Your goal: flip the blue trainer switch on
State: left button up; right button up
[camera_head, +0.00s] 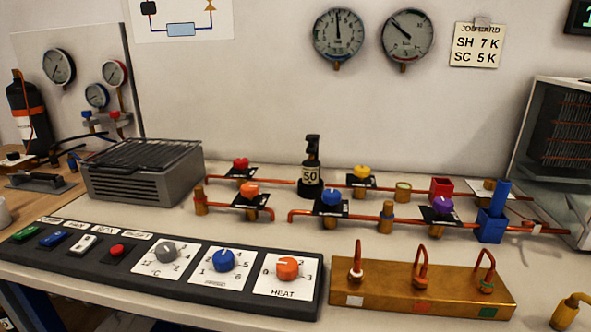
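The blue trainer switch (54,239) is a small blue rocker in the left part of the dark sloping control panel (135,283) at the front left of the bench. It sits between a green switch (26,233) and a white switch (83,244). A small label stands above it. At this size I cannot tell which way the blue rocker is tilted. Neither of my grippers is in view, and nothing covers the switch.
A red button (117,250) and grey, blue and orange knobs (288,268) share the panel. Behind it stand a grey vented box (145,172) and copper pipework with coloured valves. A brass block (420,288) lies to the right. The space above the panel is clear.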

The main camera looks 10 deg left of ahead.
aim_at(50, 241)
jog(key=j+u, duration=0.1)
jog(key=u, duration=0.25)
jog(key=k+j+u, duration=0.1)
jog(key=u, duration=0.3)
jog(key=j+u, duration=0.1)
jog(key=u, duration=0.25)
